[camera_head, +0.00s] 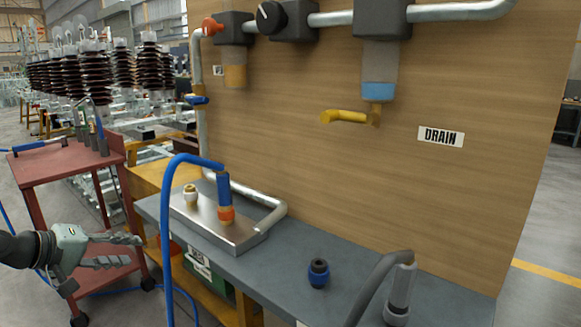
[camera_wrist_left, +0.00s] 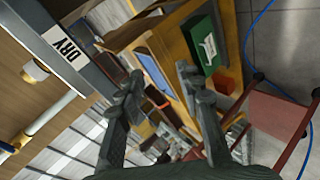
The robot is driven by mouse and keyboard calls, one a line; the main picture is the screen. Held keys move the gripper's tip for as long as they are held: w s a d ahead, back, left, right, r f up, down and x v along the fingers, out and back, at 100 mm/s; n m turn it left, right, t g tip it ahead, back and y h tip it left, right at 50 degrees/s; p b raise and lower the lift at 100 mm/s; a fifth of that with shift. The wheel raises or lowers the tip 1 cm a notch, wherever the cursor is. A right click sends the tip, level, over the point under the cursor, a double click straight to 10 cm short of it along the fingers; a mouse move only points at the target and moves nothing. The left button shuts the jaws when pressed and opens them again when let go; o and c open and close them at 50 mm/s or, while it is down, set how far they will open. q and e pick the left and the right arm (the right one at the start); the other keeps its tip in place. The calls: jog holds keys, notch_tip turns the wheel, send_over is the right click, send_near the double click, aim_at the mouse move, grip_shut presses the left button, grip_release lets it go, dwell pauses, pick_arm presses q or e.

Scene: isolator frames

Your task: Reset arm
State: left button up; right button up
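My left gripper (camera_head: 108,250) comes in from the left, in front of the red cart and left of the workbench. Its two fingers are apart with nothing between them. In the left wrist view the fingers of the left gripper (camera_wrist_left: 160,85) also stand apart and empty, with the yellow-orange cabinet behind them. My right gripper is not in view in either picture.
The grey bench (camera_head: 350,262) carries a metal block (camera_head: 240,238) with a blue hose (camera_head: 172,230) on it, and a dark blue fitting (camera_head: 318,273). A wooden panel (camera_head: 300,120) with pipes and a yellow tap (camera_head: 345,117) rises behind. A red cart (camera_head: 65,165) stands left.

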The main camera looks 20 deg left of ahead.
pick_arm(q)
jog(key=s+d+f+m+g, duration=0.1)
jog(key=s+d+f+g, duration=0.15)
jog(key=f, duration=0.55)
jog(key=s+d+f+m+g+y, duration=0.1)
jog(key=d+f+m, duration=0.15)
jog(key=f, duration=0.65)
jog(key=s+d+f+m+g, duration=0.15)
jog(key=d+f, duration=0.25)
jog(key=f, duration=0.4)
jog(key=s+d+f+m+g+y, duration=0.1)
jog(key=s+d+f+m, duration=0.3)
jog(key=s+d+f, duration=0.2)
jog(key=s+d+f+m+g, duration=0.2)
jog(key=s+d+f+m, duration=0.2)
jog(key=d+f, duration=0.7)
jog(key=shift+s+f+g+y, duration=0.2)
jog(key=shift+s+g+y, duration=0.15)
jog(key=shift+s, duration=0.7)
